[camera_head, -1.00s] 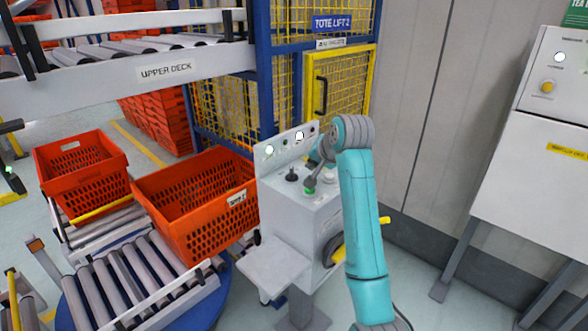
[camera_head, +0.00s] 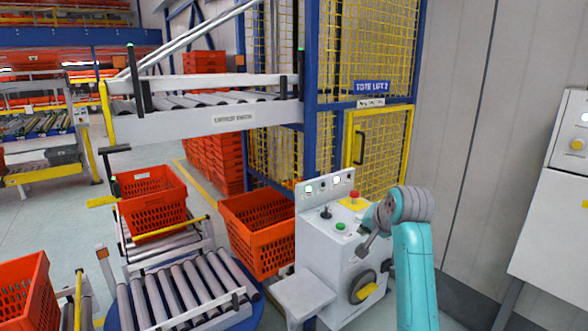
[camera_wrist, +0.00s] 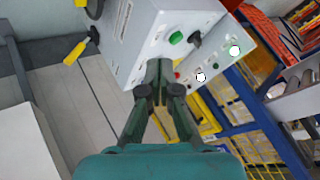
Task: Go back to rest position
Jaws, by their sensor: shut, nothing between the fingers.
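My gripper (camera_wrist: 160,78) is shut and empty in the wrist view, its two fingers together. In that view the control box (camera_wrist: 140,30) with a green button (camera_wrist: 176,38) lies beyond the fingertips. In the head view my gripper (camera_head: 368,246) shows small and dark beside the control box (camera_head: 325,237). It looks apart from the green button (camera_head: 340,226) and the red button (camera_head: 353,202) on the box's top, though the exact gap is hard to tell. My teal arm rises at the right of the box.
A yellow-handled knob (camera_head: 364,287) sticks out from the box front. Orange totes (camera_head: 262,232) stand on the roller conveyors (camera_head: 180,285) to the left. The blue-framed tote lift (camera_head: 372,140) is behind. A grey wall stands at the right, with a white cabinet (camera_head: 555,225) before it.

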